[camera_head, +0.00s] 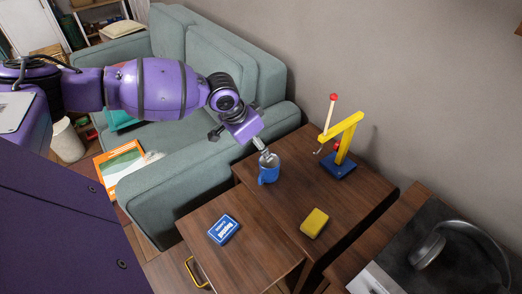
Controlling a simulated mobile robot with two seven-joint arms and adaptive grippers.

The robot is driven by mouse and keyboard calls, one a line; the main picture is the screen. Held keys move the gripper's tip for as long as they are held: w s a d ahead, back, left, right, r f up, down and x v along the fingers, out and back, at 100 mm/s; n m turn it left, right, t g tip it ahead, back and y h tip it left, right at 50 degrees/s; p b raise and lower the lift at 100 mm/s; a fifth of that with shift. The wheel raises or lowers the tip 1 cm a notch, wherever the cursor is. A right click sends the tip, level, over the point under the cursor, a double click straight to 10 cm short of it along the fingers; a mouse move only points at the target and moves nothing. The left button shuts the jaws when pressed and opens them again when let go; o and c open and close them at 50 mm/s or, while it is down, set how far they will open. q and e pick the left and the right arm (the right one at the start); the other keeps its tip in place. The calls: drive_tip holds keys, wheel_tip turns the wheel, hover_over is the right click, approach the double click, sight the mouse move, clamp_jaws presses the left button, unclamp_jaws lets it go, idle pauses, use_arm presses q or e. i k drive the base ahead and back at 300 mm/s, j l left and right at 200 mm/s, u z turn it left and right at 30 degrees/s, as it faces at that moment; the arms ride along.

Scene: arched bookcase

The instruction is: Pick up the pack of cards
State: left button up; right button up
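The pack of cards is probably the small blue box (223,229) with white lettering, lying flat on the lower front part of the wooden table. My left gripper (264,150) hangs over the back left of the table, above and right of the box and apart from it. Its tip is right by a blue mug (268,174); whether they touch I cannot tell. The fingers are too small to tell whether they are open or shut. My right gripper is not in view.
A yellow block (314,222) lies right of the box. A yellow toy crane (345,143) on a blue base stands at the back. A green sofa (200,160) is behind to the left. Headphones (465,240) lie at right. Bare tabletop surrounds the box.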

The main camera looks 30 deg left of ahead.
sight(226, 226)
drive_tip(key=u, duration=1.3)
